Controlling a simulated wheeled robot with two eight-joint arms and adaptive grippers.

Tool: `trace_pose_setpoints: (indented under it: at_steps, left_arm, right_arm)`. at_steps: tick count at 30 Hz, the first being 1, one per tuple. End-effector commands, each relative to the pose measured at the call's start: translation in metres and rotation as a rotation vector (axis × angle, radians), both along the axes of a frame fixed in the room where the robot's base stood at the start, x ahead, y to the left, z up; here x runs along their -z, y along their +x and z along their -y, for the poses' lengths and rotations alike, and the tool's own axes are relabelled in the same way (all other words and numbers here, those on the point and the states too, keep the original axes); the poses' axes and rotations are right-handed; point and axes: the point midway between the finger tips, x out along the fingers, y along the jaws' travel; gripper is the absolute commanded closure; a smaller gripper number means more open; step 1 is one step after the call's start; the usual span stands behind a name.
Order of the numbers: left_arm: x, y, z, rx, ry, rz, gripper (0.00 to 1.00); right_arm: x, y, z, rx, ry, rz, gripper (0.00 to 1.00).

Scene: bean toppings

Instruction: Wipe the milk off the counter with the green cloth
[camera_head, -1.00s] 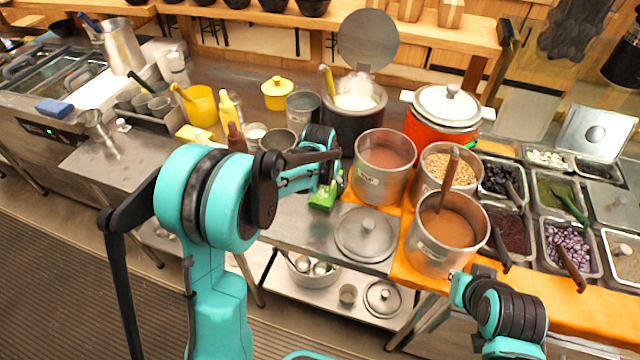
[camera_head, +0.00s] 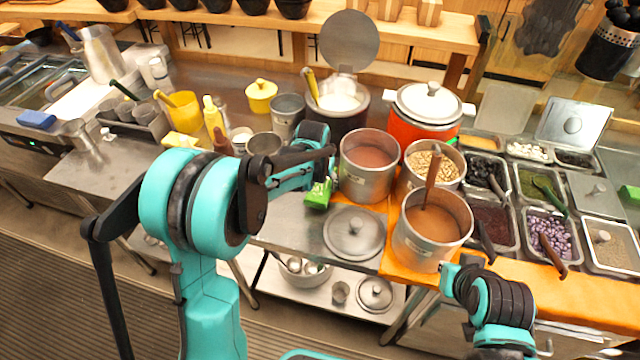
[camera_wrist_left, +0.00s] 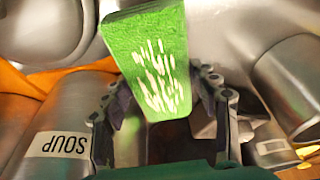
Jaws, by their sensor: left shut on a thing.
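The green cloth (camera_head: 317,195) is a thick block in the head view, at the counter beside the soup pot (camera_head: 368,178) and behind a loose steel lid (camera_head: 353,234). In the left wrist view the cloth (camera_wrist_left: 145,45) shows white streaks on its face. My left gripper (camera_head: 323,170) is shut on the cloth, with a finger on each side of it in the wrist view (camera_wrist_left: 158,88). I cannot tell whether the cloth touches the counter. No milk is clear on the counter (camera_head: 285,228); the arm hides part of it. My right arm is at lower right; its fingers are unclear.
A pot of brown liquid with a ladle (camera_head: 433,228) and a pot of beans (camera_head: 433,165) stand right of the cloth on an orange mat (camera_head: 398,265). Cups and a yellow bottle (camera_head: 213,118) stand to the left. Topping trays (camera_head: 545,235) fill the right.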

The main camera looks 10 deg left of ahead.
Motion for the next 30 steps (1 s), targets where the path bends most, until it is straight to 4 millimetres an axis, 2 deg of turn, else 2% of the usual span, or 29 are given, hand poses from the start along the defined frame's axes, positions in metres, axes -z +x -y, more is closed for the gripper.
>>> trace_pose_setpoints:
  at_steps: [1, 16, 30]
  left_arm:
    - [-0.008, 0.000, 0.000, 0.000, 0.001, 0.000, 0.64]
    - [-0.054, 0.000, -0.001, -0.001, 0.002, 0.000, 0.64]
    - [-0.056, 0.000, -0.001, -0.001, 0.002, 0.000, 0.64]
  right_arm:
    - [-0.007, 0.000, 0.000, 0.000, 0.000, 0.000, 1.00]
    - [-0.040, 0.000, 0.000, 0.000, 0.000, 0.000, 1.00]
    - [-0.040, 0.000, 0.000, 0.000, 0.000, 0.000, 1.00]
